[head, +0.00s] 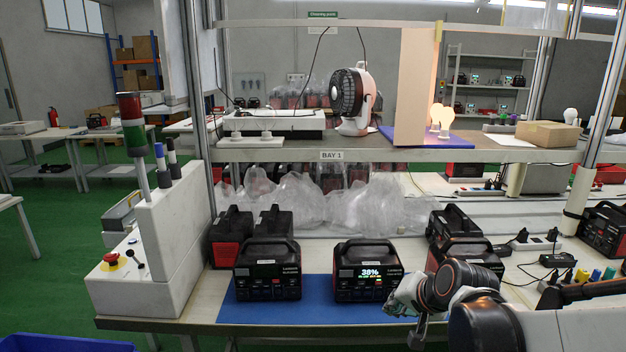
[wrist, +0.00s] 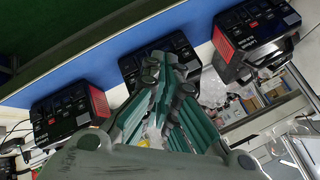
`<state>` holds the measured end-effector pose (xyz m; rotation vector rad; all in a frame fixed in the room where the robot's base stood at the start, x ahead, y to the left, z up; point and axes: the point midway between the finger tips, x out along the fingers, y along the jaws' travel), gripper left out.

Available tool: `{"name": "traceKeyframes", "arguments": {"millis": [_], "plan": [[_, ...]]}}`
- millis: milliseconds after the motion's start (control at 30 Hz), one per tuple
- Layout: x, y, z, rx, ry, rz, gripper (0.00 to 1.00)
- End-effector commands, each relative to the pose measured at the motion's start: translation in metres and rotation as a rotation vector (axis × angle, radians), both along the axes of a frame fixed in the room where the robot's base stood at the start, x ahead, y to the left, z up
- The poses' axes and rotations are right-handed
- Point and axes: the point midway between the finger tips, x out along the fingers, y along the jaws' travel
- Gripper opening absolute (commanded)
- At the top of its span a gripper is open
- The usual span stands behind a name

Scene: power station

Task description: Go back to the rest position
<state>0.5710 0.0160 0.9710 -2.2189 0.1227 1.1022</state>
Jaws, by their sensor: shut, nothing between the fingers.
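My gripper (head: 403,298) hangs above the front right of the bench in the head view, just right of the power station with the lit 38% display (head: 366,284). Part of my arm hides its far side there. In the wrist view my gripper (wrist: 168,75) shows its teal-lined fingers closed together with nothing between them. Behind the fingers, a power station (wrist: 140,62) is partly covered. I cannot tell whether the fingers touch it.
A second power station (head: 268,283) stands on the blue mat (head: 318,312). More stand behind and at the right (head: 604,230). A white control box (head: 150,255) with a stack light is at the left end. The shelf (head: 290,155) overhangs the bench. Cables lie at the right.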

Motion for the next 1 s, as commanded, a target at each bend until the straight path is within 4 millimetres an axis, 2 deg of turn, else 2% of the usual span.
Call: {"name": "traceKeyframes", "arguments": {"millis": [100,300,500,700,833,1000], "plan": [[-0.03,0.0,0.018,-0.078,0.0,0.054,0.0],[-0.08,-0.001,0.038,-0.211,0.005,0.148,0.0],[-0.131,-0.005,0.05,-0.343,0.01,0.241,0.0],[-0.176,-0.011,0.053,-0.462,0.019,0.327,0.0],[-0.195,-0.014,0.052,-0.514,0.024,0.365,0.0],[-0.205,-0.016,0.051,-0.544,0.027,0.387,0.0]]}}
